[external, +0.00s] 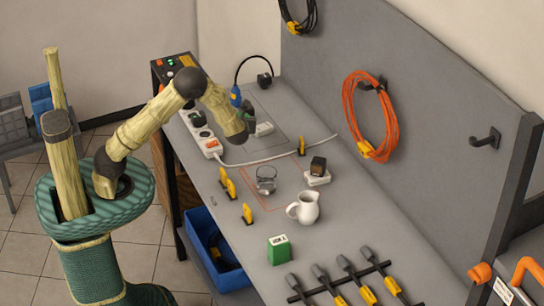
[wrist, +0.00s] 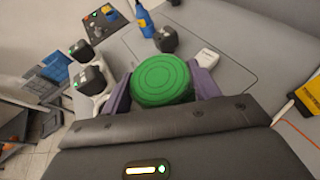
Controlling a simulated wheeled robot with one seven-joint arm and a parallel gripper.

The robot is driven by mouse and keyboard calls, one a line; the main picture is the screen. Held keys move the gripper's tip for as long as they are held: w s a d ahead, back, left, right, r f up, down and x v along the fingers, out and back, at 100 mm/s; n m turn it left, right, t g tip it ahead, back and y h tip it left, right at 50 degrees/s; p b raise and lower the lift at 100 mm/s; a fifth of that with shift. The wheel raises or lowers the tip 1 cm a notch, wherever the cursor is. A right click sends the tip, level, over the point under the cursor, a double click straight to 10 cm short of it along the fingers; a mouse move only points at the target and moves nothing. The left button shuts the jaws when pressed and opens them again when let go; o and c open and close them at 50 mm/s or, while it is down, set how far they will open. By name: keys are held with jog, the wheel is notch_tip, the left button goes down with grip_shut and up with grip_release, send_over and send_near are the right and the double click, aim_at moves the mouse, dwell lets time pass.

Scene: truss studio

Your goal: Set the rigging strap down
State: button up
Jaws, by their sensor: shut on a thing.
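My gripper (wrist: 163,88) is shut on a green round coil with ring-like ridges, which looks like the rolled rigging strap (wrist: 162,78). The purple fingers grip it from its left and right sides in the wrist view. In the external view my gripper (external: 248,120) is low over the far part of the grey bench (external: 345,215), at a dark-outlined rectangle. The strap is mostly hidden behind the arm there. I cannot tell whether it touches the bench top.
A white adapter (external: 264,129), a blue bottle-like thing (external: 235,96) and a dark plug (external: 264,80) are close to my gripper. A power strip (external: 203,133) lies left. Nearer are a metal clamp (external: 266,180) in an orange outline and a white jug (external: 304,207).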

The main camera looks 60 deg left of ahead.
send_over(242, 148)
notch_tip(242, 148, down, 6)
jog(key=shift+r, duration=0.25)
jog(key=shift+f, duration=1.85)
jog(key=shift+f, duration=0.15)
jog(key=o, duration=1.1)
jog(key=shift+c, duration=0.2)
